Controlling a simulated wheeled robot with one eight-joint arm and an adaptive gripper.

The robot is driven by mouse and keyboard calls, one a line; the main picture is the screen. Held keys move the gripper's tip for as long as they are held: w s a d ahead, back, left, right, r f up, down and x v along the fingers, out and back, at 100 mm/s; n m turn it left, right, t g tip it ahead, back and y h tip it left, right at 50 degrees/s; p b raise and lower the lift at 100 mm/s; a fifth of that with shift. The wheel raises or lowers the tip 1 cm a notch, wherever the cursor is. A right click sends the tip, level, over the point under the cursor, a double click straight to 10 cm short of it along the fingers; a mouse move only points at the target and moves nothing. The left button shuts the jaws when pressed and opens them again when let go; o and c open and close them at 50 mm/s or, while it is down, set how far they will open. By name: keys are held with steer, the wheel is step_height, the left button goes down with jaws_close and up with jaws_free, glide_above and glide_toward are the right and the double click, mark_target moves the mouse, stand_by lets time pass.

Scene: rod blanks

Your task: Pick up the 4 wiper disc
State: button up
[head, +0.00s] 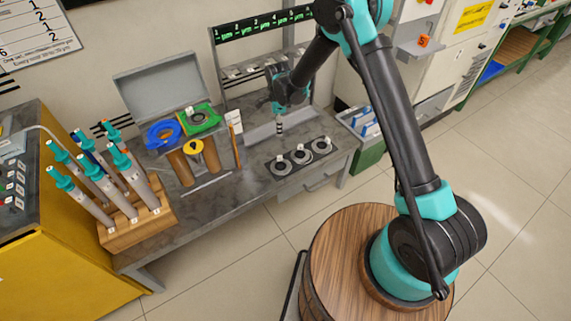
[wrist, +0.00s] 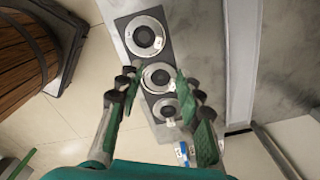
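Three grey ring-shaped discs lie in a row on a dark tray (head: 272,177) on the bench. The left disc (head: 282,168), middle disc (head: 301,157) and right disc (head: 321,146) carry small white tags that are too small to read, so I cannot tell which is number 4. The wrist view shows a large disc (wrist: 145,36), a middle disc (wrist: 157,77) and a smaller disc (wrist: 168,111). My gripper (wrist: 161,88) is open and empty above the tray, its fingers apart on either side of the middle and smaller discs. No disc is held.
A wooden rack (head: 137,228) holds several teal-tipped rods. A grey angled ledge (head: 262,133) runs behind the tray.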

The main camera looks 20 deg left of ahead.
step_height(320, 180, down, 11)
steer(key=shift+f, duration=0.1)
steer(key=shift+s+d+f, duration=0.1)
steer(key=shift+s+f, duration=0.05)
steer(key=shift+f, duration=3)
steer(key=shift+c, duration=0.3)
jaws_close()
